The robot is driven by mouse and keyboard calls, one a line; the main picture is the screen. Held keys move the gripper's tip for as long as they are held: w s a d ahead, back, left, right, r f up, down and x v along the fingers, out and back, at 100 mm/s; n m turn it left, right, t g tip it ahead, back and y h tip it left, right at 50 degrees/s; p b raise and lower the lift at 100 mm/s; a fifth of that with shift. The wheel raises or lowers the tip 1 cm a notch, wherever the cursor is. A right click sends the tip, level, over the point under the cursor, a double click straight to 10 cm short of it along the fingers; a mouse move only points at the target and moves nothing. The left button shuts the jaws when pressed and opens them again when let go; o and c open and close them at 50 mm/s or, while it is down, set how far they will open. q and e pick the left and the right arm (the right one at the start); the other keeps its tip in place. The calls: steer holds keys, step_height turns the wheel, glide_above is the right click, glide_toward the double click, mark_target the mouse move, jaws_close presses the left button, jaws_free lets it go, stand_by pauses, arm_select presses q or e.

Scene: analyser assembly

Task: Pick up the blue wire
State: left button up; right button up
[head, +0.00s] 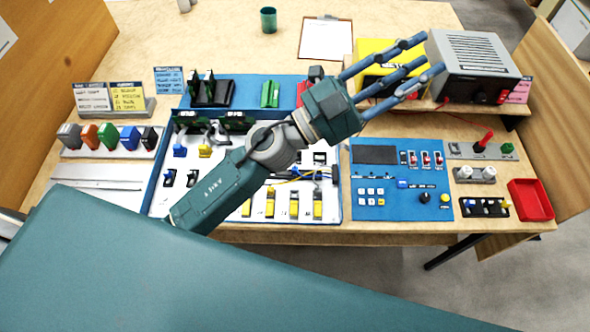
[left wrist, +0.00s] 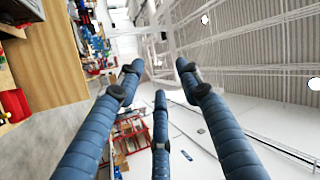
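Thin wires lie on the white board (head: 230,190) at the middle of the bench in the head view. One looks yellow and another bluish; the blue wire (head: 312,172) is small and partly hard to make out. My left arm crosses over the board and hides part of it. My left gripper (head: 430,56) is beyond the wires, up and to the right, above the bench near the grey power supply. Its three fingers are spread open and empty. The left wrist view shows the same open fingers (left wrist: 160,78) with nothing between them. My right gripper is not in view.
A grey power supply (head: 478,60) and a yellow box (head: 375,58) stand at the back right, close to the fingers. A blue control panel (head: 400,205) and a red tray (head: 530,200) lie to the right. A clipboard (head: 326,38) lies at the back.

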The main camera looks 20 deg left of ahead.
arm_select(q)
steer(key=s+d+f+m+g+h, duration=0.2)
steer(key=s+d+f+m+g, duration=0.2)
steer(key=d+m+g, duration=0.25)
steer(key=m+g+y, duration=0.4)
steer(key=g+y, duration=0.4)
steer(key=y, duration=1.2)
glide_above(295, 168)
step_height(295, 168, down, 26)
steer(key=shift+t, duration=0.25)
step_height(295, 168, down, 4)
steer(key=shift+s+a+f+p, duration=0.1)
steer(key=shift+s+a+p, duration=0.05)
steer(key=shift+p, duration=0.45)
step_height(295, 168, down, 5)
steer(key=shift+r+p, duration=0.15)
steer(key=shift+p, duration=0.95)
steer(key=shift+f, duration=0.6)
steer(key=c, duration=0.8)
steer(key=shift+c, duration=0.2)
